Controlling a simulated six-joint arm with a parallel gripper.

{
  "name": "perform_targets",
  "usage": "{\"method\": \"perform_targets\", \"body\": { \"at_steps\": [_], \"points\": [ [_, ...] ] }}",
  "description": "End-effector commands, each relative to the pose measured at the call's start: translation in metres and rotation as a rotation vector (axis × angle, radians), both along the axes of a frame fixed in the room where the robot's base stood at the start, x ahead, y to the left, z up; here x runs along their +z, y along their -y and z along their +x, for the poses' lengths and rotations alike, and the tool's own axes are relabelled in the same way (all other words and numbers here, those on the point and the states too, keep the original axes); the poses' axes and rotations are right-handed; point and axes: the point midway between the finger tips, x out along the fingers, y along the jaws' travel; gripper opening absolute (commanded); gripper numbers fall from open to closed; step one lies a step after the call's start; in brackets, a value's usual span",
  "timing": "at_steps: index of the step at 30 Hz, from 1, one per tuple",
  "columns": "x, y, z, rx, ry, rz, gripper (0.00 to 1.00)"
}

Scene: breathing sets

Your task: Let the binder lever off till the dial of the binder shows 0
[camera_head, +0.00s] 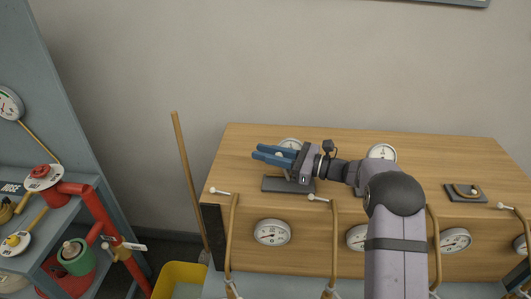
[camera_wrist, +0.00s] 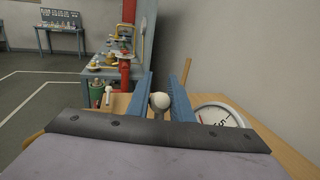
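My gripper (camera_head: 272,156) is above the left part of the wooden table, with its two blue fingers apart. In the wrist view, a pale round knob on a short stem, which looks like the binder lever (camera_wrist: 160,101), is between the fingers (camera_wrist: 160,82). Whether both fingers press on it is unclear. A dark base plate (camera_head: 272,185) is under my gripper in the head view. A white dial (camera_head: 290,143) is just behind the gripper, partly hidden; it also shows in the wrist view (camera_wrist: 218,117), cut by the right finger. Its needle reading is not legible.
The wooden table (camera_head: 440,160) holds another dial (camera_head: 382,151) and a small dark plate (camera_head: 465,192). Several dials, including one at the left (camera_head: 272,232), are on its front. A white-knobbed lever (camera_head: 219,191) is at the left edge. A grey shelf (camera_head: 85,180) and a yellow bin (camera_head: 180,276) stand left.

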Motion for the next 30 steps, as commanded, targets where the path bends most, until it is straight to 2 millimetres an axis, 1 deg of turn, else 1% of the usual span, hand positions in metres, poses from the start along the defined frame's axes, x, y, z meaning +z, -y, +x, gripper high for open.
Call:
{"method": "perform_targets", "body": {
  "at_steps": [8, 13, 20, 30],
  "points": [
    [0.000, -0.002, 0.000, 0.001, 0.001, -0.016, 0.00],
    [-0.004, -0.007, 0.000, 0.001, 0.001, -0.073, 0.00],
    [-0.015, -0.019, 0.000, 0.002, 0.003, -0.223, 0.00],
    [-0.040, -0.035, 0.000, 0.001, 0.002, -0.488, 0.00]
  ]
}}
